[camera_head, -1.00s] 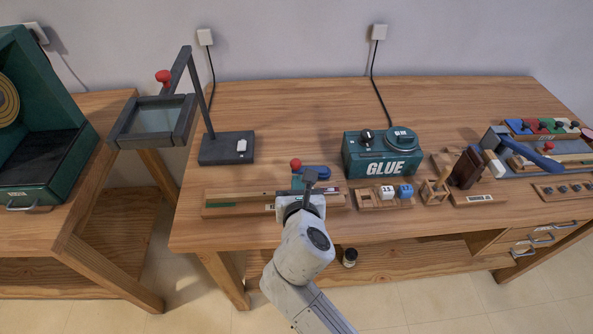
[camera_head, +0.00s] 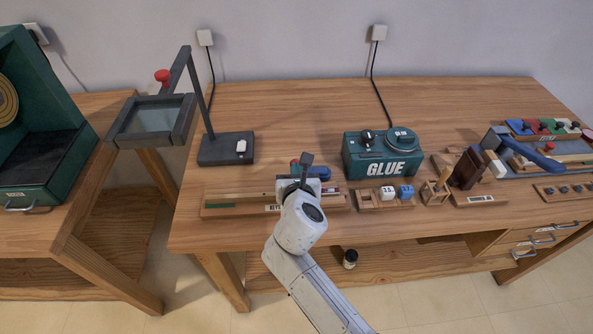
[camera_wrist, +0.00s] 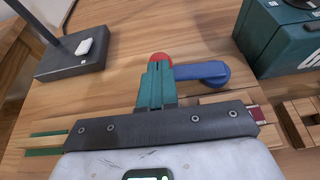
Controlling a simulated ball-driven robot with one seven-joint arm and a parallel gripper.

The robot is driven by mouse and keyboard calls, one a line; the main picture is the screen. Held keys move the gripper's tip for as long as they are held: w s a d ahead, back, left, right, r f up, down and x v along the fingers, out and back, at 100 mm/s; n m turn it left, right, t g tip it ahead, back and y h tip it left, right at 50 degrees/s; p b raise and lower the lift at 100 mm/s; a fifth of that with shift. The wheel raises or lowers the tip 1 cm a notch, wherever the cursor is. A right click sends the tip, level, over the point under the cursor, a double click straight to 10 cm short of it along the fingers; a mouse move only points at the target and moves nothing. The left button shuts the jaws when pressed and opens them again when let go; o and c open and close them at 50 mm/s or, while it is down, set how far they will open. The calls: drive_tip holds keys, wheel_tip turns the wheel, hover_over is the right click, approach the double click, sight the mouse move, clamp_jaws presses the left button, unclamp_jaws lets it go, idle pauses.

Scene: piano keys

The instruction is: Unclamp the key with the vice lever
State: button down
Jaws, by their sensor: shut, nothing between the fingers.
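The vice lever is a blue arm (camera_wrist: 205,72) with a red knob (camera_wrist: 160,57) at its left end. In the head view its blue part (camera_head: 322,173) and red knob (camera_head: 294,162) show on both sides of my gripper. My gripper (camera_wrist: 157,68) is shut and empty. Its teal fingers overlap the front of the knob in the wrist view; I cannot tell whether they touch it. In the head view my gripper (camera_head: 306,160) hides part of the lever. A long wooden key holder (camera_head: 235,202) lies under my wrist, mostly hidden there, so the clamped key is not clear.
A green GLUE box (camera_head: 382,155) stands to the right, with a small block tray (camera_head: 368,203) in front of it. A dark magnifier stand (camera_head: 226,150) is at left. Bare table lies behind the lever. The table's front edge is close to the holder.

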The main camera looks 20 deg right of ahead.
drive_tip(key=shift+w+a, duration=0.1)
drive_tip(key=shift+w+m+g+h+b, duration=0.55)
drive_tip(key=shift+w+m+h, duration=0.4)
drive_tip(key=shift+m+h, duration=0.4)
drive_tip(key=shift+w+m+g+h, duration=0.65)
drive_tip(key=shift+m+g+h, duration=0.1)
drive_tip(key=shift+m+h, duration=0.15)
drive_tip(key=shift+w+d+m+g+h+b, duration=0.3)
drive_tip(key=shift+w+m+g+h+b, duration=0.15)
drive_tip(key=shift+m+g+h, duration=0.15)
drive_tip(key=shift+w+d+m+g+h+b, duration=0.3)
drive_tip(key=shift+w+m+g+h, duration=0.2)
drive_tip(key=shift+m, duration=0.15)
drive_tip(key=shift+w+d+m+g+h+b, duration=0.2)
drive_tip(key=shift+w+m+g+h, duration=0.15)
drive_tip(key=shift+m+g, duration=0.2)
drive_tip(key=shift+w+d+m+g+h+b, duration=0.1)
drive_tip(key=shift+w+d+m+g+h, duration=0.15)
drive_tip(key=shift+m+g, duration=0.3)
drive_tip(key=shift+w+d+b, duration=0.45)
drive_tip(key=shift+w+d, duration=0.2)
drive_tip(key=shift+d, duration=0.2)
drive_tip(key=shift+w+d+m+g+h, duration=0.4)
drive_tip(key=shift+m+g, duration=0.3)
drive_tip(key=shift+g, duration=0.1)
drive_tip(key=shift+w+d, duration=0.25)
drive_tip(key=shift+d, duration=0.85)
